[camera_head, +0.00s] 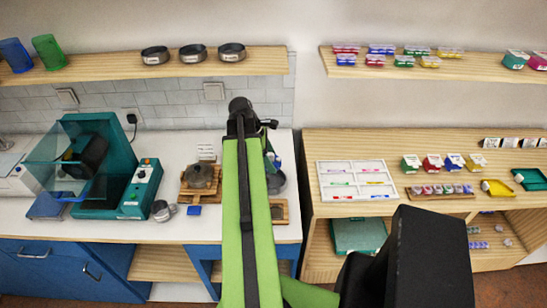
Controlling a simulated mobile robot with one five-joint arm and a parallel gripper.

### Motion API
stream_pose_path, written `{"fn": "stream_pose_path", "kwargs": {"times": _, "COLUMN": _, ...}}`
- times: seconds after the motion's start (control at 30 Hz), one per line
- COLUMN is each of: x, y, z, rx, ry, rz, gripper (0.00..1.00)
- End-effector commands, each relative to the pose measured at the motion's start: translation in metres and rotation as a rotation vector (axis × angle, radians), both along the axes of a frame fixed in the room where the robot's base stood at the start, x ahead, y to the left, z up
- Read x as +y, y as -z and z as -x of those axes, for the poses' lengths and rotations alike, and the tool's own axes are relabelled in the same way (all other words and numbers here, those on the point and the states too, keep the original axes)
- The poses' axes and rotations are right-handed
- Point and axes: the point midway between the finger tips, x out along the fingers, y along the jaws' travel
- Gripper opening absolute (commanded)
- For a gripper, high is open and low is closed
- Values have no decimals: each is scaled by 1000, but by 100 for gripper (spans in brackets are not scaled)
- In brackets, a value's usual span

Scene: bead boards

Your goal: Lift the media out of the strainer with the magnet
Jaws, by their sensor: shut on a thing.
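My green arm reaches up the middle of the view and ends over the white counter. Only a dark edge of my gripper (270,152) shows just right of the arm; its fingertips are mostly hidden. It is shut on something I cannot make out. A dark grey round vessel (276,183) stands below it, partly covered by my arm; I cannot tell whether it is the strainer. Another round grey vessel (200,176) sits on a wooden stand to the left. I cannot pick out the magnet or the media.
Round sieves (193,53) stand on the shelf above. A bead tray (356,180) lies on the right-hand table.

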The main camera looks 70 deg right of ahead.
Motion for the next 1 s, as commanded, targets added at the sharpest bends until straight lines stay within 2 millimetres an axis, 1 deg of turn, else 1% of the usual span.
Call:
{"fn": "stream_pose_path", "kwargs": {"times": 0.03, "x": 0, "y": 5, "z": 0, "rx": 0, "ry": 0, "rz": 0, "gripper": 18}}
{"fn": "stream_pose_path", "kwargs": {"times": 0.73, "x": 0, "y": 69, "z": 0, "rx": 0, "ry": -1, "rz": 0, "gripper": 18}}
{"fn": "stream_pose_path", "kwargs": {"times": 0.87, "x": 0, "y": 76, "z": 0, "rx": 0, "ry": -1, "rz": 1, "gripper": 18}}
{"fn": "stream_pose_path", "kwargs": {"times": 1.0, "x": 0, "y": 78, "z": 0, "rx": 0, "ry": -1, "rz": 1, "gripper": 18}}
